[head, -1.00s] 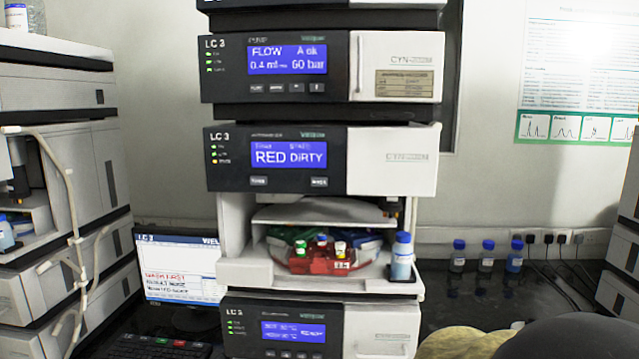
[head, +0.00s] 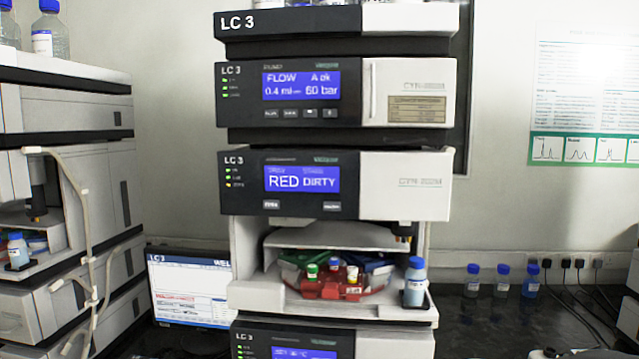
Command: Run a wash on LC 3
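The LC 3 stack stands in the middle of the head view. Its pump module (head: 412,92) has a blue display (head: 301,86) reading FLOW 0.4 ml, A ok, 60 bar. Below it, the autosampler module (head: 405,185) has a display (head: 302,179) reading RED and DIRTY, with two small buttons (head: 271,204) under it. A blue-capped bottle (head: 415,283) stands at the bay's right front. My gripper is not in view.
Another instrument stack with pale tubing (head: 80,225) stands at the left. Several blue-capped bottles (head: 502,281) stand on the dark bench (head: 490,325) at right, by wall sockets and cables. Bottles also stand on top of the left stack (head: 47,30).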

